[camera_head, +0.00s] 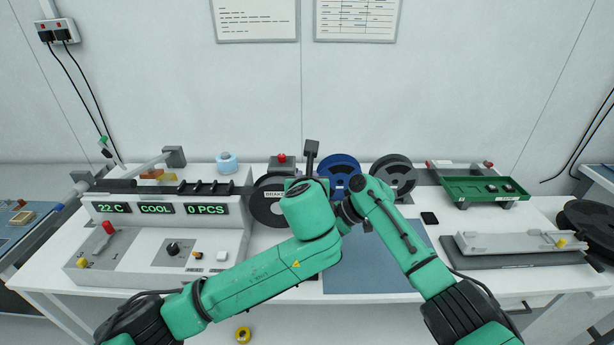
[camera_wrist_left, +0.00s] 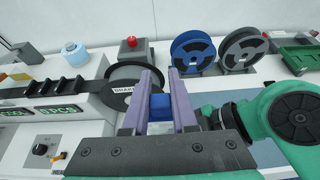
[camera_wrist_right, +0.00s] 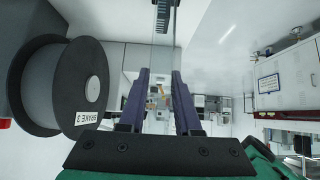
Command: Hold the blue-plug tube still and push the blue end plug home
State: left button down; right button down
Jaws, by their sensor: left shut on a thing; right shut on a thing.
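My left gripper (camera_wrist_left: 160,76) is shut, with a small blue block that looks like the blue end plug (camera_wrist_left: 161,106) between its purple fingers in the left wrist view. My right gripper (camera_wrist_right: 160,72) is shut on what looks like a clear tube (camera_wrist_right: 163,58), see-through and hard to make out. It stretches past the fingertips toward a dark ribbed part at the top of the right wrist view. In the head view both arms meet at the middle, and they hide the fingers, tube and plug. I cannot tell how deep the plug sits.
A machine with lit displays (camera_head: 158,209) stands at left. A labelled reel (camera_head: 267,208) is close behind the arms, with a blue reel (camera_head: 338,170) and a grey reel (camera_head: 393,174) beyond. A green tray (camera_head: 485,190) is at right. The blue mat (camera_head: 371,272) is clear.

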pick_arm(q)
jog(key=shift+f, duration=1.25)
jog(key=c, duration=0.6)
grip_release()
jog(key=v, duration=1.2)
pick_arm(e)
jog(key=c, duration=0.5)
grip_release()
